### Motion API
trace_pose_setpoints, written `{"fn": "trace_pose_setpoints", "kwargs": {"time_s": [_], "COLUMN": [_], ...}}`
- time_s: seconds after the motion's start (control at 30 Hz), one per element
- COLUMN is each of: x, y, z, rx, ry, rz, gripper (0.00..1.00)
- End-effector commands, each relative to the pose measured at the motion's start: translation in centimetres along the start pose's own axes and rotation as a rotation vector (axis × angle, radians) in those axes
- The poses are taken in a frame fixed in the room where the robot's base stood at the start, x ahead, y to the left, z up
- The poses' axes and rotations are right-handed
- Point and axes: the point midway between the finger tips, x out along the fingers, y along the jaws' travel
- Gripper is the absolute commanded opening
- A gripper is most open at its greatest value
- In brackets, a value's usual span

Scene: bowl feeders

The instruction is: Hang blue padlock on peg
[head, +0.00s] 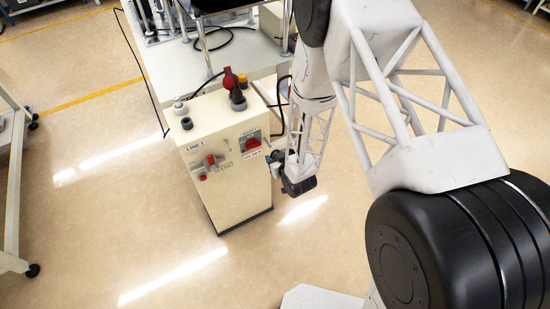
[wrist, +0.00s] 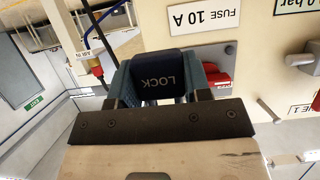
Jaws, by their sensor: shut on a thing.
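The blue padlock (wrist: 165,72), dark navy and lettered LOCK, sits between the two teal fingers of my gripper (wrist: 165,85) in the wrist view. My gripper is shut on it. In the head view my gripper (head: 276,157) is small, at the right side of the cream cabinet (head: 232,190), close to its front panel. The padlock is too small to make out there. A grey plate (wrist: 222,52) with a red part (wrist: 215,79) shows behind the padlock in the wrist view, partly hidden by the padlock and a finger. I cannot make out the peg or whether the padlock touches anything.
The cabinet front carries a red switch (head: 252,143) at right and another red control (head: 203,175) at left. Grey and red-and-black fittings (head: 235,88) stand on its top. A FUSE 10 A label (wrist: 204,17) is above the plate. The floor (head: 100,220) left of the cabinet is clear.

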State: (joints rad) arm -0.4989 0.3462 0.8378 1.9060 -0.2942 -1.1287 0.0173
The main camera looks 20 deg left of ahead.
Motion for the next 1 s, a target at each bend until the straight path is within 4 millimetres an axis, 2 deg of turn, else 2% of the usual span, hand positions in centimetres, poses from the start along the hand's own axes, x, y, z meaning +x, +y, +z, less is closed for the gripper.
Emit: {"fn": "trace_pose_setpoints", "kwargs": {"time_s": [1.0], "x": [0.82], "y": [0.02], "z": [-0.39], "rx": [0.000], "ry": [0.001], "rz": [0.000], "gripper": [0.20]}}
